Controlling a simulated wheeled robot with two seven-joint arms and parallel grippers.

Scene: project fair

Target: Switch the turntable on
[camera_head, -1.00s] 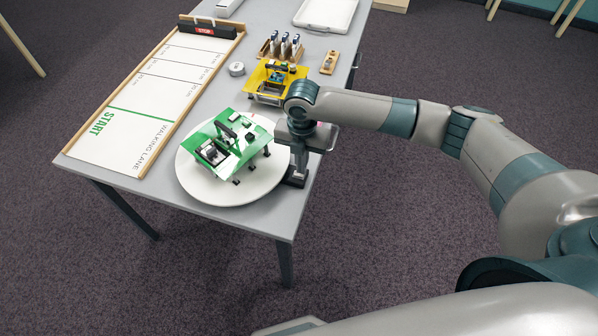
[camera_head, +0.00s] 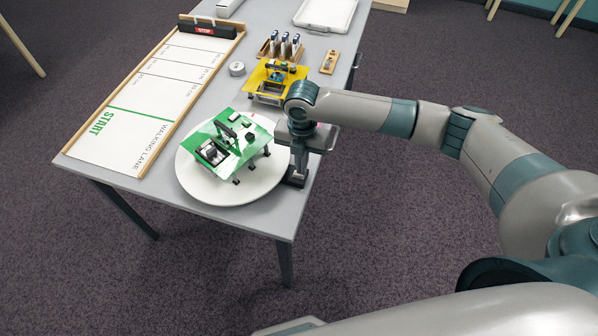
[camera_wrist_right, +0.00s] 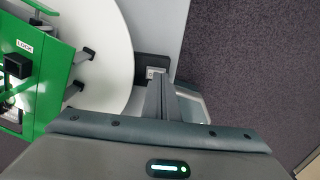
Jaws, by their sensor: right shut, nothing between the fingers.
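The turntable (camera_head: 205,190) is a round white disc at the near end of the grey table, with a green legged model (camera_head: 232,145) standing on it. The turntable also fills the left of the right wrist view (camera_wrist_right: 118,60). A small black switch box (camera_wrist_right: 153,62) with a light-coloured switch sits beside the disc's edge. My right gripper (camera_head: 297,176) points down at this box, shut and empty. In the right wrist view its fingertips (camera_wrist_right: 157,80) are right at the switch and partly cover it. I cannot tell whether they touch it or which way the switch is set.
A yellow model (camera_head: 268,92) stands behind the turntable, near a wooden rack of pens (camera_head: 268,52) and a small wooden piece (camera_head: 329,62). A grey round item (camera_head: 237,69) lies nearby. The walking lane board (camera_head: 130,122) runs along the left. A white tray (camera_head: 325,12) is at the back.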

